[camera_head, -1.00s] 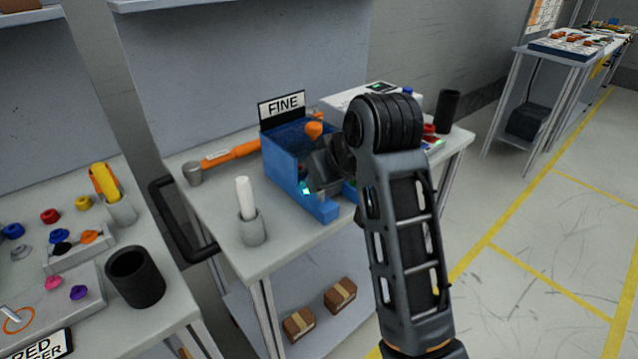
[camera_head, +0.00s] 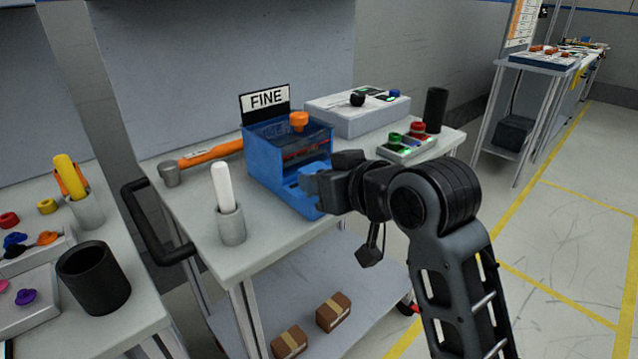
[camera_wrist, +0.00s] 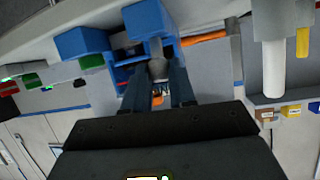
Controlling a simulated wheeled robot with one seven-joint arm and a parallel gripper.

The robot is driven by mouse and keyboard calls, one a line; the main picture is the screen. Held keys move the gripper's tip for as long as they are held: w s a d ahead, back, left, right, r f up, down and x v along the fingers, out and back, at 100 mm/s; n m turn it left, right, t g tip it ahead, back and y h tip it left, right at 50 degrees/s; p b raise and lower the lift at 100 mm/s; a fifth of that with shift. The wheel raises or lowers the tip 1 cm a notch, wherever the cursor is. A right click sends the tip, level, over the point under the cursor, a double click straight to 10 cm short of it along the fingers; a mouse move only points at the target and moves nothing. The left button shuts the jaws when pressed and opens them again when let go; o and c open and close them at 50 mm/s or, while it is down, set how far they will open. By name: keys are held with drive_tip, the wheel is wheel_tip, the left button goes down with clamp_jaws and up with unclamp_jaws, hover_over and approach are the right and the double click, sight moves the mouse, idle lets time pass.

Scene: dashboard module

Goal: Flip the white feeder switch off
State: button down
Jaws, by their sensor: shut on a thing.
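A blue box (camera_head: 268,165) with a FINE sign (camera_head: 267,98) and an orange knob (camera_head: 299,121) stands on the grey cart. I cannot make out a white feeder switch for certain in either view. My gripper (camera_head: 318,188) is at the low front of the blue box, reaching in from the right. In the wrist view my gripper (camera_wrist: 158,88) has its fingers closed around a small grey piece (camera_wrist: 157,68), with blue surfaces just beyond. The fingertips are blurred against the blue in the head view, so what the grey piece belongs to is unclear.
A white stick in a grey cup (camera_head: 231,225) stands left of the blue box, near the cart's front edge. An orange-handled hammer (camera_head: 210,153) lies behind it. A grey box with a black knob (camera_head: 358,113) and a button panel (camera_head: 405,147) are at the right.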

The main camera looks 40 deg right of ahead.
drive_tip(key=c, duration=0.9)
unclamp_jaws()
drive_tip(key=p+v, duration=0.7)
drive_tip(key=p, duration=0.2)
drive_tip(key=shift+s+r, duration=0.2)
drive_tip(key=shift+s, duration=0.15)
